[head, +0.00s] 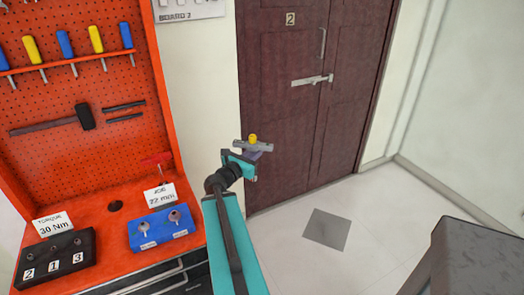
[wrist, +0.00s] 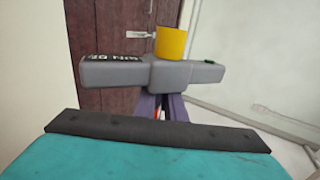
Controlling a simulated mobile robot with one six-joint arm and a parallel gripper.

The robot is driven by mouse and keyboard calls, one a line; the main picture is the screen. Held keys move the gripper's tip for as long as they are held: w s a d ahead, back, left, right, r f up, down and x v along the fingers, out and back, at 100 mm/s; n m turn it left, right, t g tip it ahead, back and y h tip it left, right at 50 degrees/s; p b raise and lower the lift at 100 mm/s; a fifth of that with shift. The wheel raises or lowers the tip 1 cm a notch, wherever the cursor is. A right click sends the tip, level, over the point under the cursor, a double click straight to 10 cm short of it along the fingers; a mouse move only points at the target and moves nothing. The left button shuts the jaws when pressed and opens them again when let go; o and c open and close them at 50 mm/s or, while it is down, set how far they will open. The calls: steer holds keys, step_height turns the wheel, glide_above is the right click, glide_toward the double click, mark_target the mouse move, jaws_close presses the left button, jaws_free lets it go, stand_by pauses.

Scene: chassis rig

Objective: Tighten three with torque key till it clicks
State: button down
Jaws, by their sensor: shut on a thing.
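My gripper (head: 250,161) is shut on a grey torque key with a yellow knob (head: 253,140). It holds the key up in the air in front of the door, to the right of the workbench. In the wrist view the grey crossbar of the key (wrist: 110,71) lies across the purple fingers (wrist: 160,108), with a dark label that seems to read in Nm upside down. A black block (head: 55,262) numbered 2, 1 and 3 sits at the left of the red bench; 3 is its right position. Small heads show behind the labels, too small to judge.
A blue holder (head: 162,229) with two metal pieces stands on the red bench (head: 110,230), behind it a "22 mm" card (head: 160,196). A "30 Nm" card (head: 53,224) stands behind the black block. A grey surface (head: 470,262) is at lower right. Open floor lies between.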

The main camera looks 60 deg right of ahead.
steer(key=w+a+r+n+t+p, duration=0.3)
steer(key=w+a+t, duration=0.4)
steer(key=w+a, duration=1.9)
steer(key=w+a+n+t+y+p, duration=0.1)
steer(key=w+a+n+t, duration=0.1)
steer(key=a, duration=1.6)
steer(key=w+a+n+t+y+p, duration=0.1)
steer(key=a+n+t, duration=0.3)
steer(key=a, duration=1.4)
steer(key=shift+w+r+y+p, duration=0.2)
steer(key=shift+w+y+p, duration=0.1)
steer(key=shift+w+y, duration=0.45)
steer(key=shift+s+d, duration=0.15)
